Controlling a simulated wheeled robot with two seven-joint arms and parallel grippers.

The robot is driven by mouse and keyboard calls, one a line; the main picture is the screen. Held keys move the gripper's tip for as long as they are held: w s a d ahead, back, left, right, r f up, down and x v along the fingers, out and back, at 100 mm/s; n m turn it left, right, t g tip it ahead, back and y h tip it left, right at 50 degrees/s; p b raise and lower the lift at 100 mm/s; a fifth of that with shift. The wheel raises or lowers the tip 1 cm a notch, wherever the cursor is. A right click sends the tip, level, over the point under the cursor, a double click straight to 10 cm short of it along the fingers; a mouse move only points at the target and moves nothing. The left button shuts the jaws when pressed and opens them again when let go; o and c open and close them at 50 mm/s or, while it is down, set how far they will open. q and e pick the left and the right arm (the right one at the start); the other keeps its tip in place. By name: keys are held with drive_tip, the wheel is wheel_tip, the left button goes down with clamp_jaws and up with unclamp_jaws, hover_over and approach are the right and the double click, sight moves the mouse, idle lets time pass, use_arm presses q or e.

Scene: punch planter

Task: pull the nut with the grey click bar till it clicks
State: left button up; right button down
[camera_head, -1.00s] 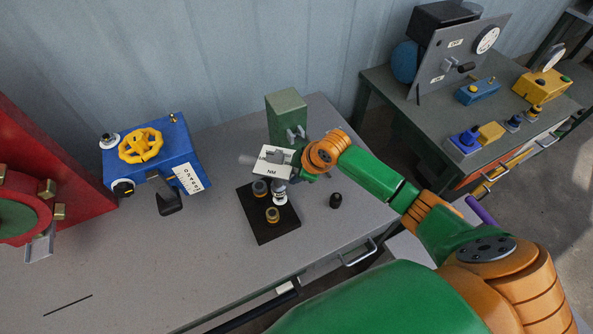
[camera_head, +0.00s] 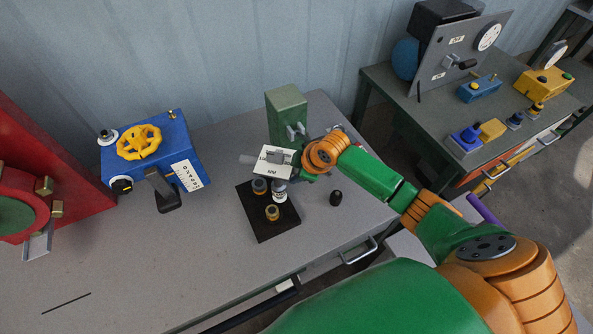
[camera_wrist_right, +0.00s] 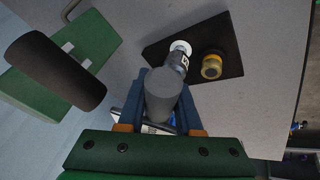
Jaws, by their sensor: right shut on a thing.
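In the right wrist view the bar's thick grey cylinder (camera_wrist_right: 163,94) stands between my right gripper's fingers (camera_wrist_right: 160,120). Grey metal fittings (camera_head: 296,132) sit on the post's front; I cannot clearly tell the nut among them. A dark cylinder (camera_wrist_right: 55,72) crosses the post in the wrist view. My left gripper is not in view.
A black mat (camera_head: 262,228) with several small sockets lies just below the gripper. A small black knob (camera_head: 336,198) stands to its right. A blue box (camera_head: 180,150) with a yellow handwheel (camera_head: 139,142) stands at the left. The table front is mostly clear.

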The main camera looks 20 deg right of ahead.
drive_tip(key=shift+f+b, duration=1)
drive_tip(key=shift+f, duration=0.5)
drive_tip(key=a+m+h+p, duration=0.1)
drive_tip(key=m, duration=0.3)
drive_tip(key=s+a+m+h+p, duration=0.1)
drive_tip(key=a+m+h, duration=0.1)
drive_tip(key=m, duration=0.2)
drive_tip(key=s+a+m+h+p, duration=0.1)
drive_tip(key=m+h, duration=0.1)
drive_tip(key=m, duration=0.2)
drive_tip(key=shift+s+a+g+p, duration=0.2)
drive_tip(key=shift+a+g+p, duration=0.05)
drive_tip(key=shift+g+p, duration=0.15)
drive_tip(key=shift+r, duration=0.1)
